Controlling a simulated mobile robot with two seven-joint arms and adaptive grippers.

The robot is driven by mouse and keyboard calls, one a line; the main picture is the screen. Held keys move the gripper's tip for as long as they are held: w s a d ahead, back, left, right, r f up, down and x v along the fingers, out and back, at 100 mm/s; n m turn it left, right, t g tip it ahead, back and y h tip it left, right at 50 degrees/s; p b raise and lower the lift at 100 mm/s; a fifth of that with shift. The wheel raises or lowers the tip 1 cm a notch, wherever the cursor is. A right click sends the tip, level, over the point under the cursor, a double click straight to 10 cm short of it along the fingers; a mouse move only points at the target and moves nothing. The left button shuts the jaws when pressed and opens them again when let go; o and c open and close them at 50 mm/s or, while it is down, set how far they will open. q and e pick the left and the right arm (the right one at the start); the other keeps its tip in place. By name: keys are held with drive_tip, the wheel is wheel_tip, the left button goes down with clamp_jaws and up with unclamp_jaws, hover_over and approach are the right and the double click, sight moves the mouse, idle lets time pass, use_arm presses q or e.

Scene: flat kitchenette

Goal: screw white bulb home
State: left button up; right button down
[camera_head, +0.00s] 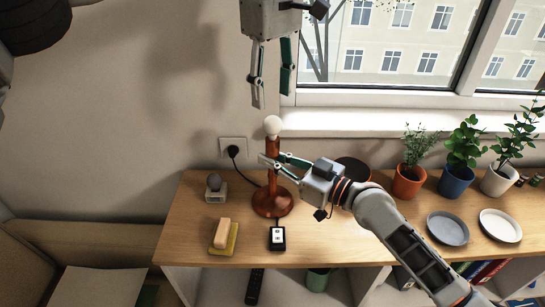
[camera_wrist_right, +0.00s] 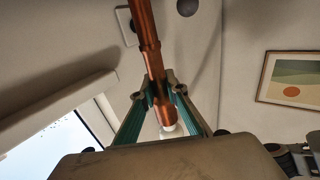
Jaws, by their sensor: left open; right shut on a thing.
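The white bulb (camera_head: 272,125) sits upright at the top of the red-brown lamp stand (camera_head: 272,203). Its threads are hidden, so I cannot tell how deep it is seated. My left gripper (camera_head: 272,98) points down above the bulb, open and empty, its fingertips apart from the bulb. My right gripper (camera_head: 272,159) is shut on the lamp's stem below the bulb. In the right wrist view the fingers close around the stem (camera_wrist_right: 151,50), and the white bulb (camera_wrist_right: 168,130) shows partly beyond them.
A grey bulb (camera_head: 214,181) rests in a small holder at the left. Potted plants (camera_head: 408,185) and plates (camera_head: 448,228) stand right. A wall socket (camera_head: 233,148) is behind.

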use_arm(q)
drive_tip(key=shift+r, duration=0.3)
use_arm(e)
drive_tip(key=c, duration=1.9)
unclamp_jaws()
drive_tip(key=v, duration=1.2)
